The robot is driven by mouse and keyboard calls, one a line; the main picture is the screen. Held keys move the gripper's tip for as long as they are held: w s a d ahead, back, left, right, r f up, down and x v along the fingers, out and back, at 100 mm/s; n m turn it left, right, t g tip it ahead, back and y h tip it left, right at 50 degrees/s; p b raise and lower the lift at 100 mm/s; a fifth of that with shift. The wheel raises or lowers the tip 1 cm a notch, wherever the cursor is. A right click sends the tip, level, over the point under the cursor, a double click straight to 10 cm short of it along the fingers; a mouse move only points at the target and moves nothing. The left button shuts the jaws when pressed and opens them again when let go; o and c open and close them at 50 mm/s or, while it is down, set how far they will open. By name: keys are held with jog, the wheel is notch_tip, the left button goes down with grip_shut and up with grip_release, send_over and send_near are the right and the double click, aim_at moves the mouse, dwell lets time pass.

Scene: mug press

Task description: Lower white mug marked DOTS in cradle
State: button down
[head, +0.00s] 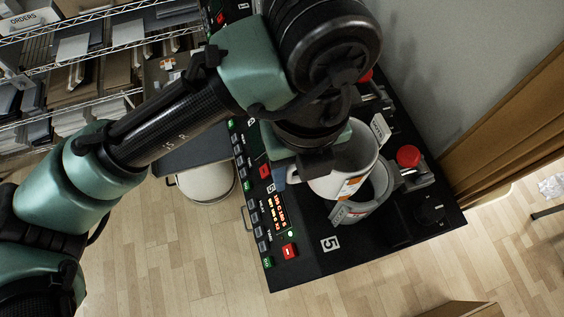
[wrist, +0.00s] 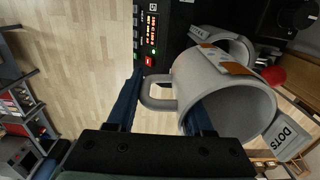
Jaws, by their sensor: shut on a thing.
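The white mug (head: 345,172) hangs under my gripper (head: 318,165) above the press. In the wrist view the mug (wrist: 207,75) shows its rim, its handle and an orange patch. A white tag marked DOTS (wrist: 286,138) sticks out at its rim. My gripper (wrist: 165,88) is shut on the mug at its handle side; one blue finger is outside the handle, the other appears inside the rim. The grey ring-shaped cradle (head: 379,199) lies beyond the mug, partly hidden by it; it also shows in the wrist view (wrist: 238,45). I cannot tell whether mug and cradle touch.
The black press panel (head: 300,266) carries buttons and a lit display (head: 277,213). A red-knobbed lever (head: 408,156) stands right of the cradle, and a dark dial (head: 430,210) beyond. A white bin (head: 207,183) stands on the left. A wooden frame (head: 510,125) is at right.

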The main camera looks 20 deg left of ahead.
jog(key=shift+w+d+p, duration=0.2)
jog(key=shift+w+d, duration=0.6)
jog(key=shift+d, duration=0.35)
jog(key=shift+w+d+p, duration=0.15)
jog(key=shift+w+d, duration=0.65)
jog(key=shift+d, duration=0.3)
notch_tip(320, 180, down, 12)
jog(key=b, duration=1)
jog(key=shift+b, duration=0.4)
jog(key=shift+c, duration=1)
grip_release()
notch_tip(320, 180, up, 13)
jog(key=shift+f+b, duration=0.1)
jog(key=shift+b, duration=0.4)
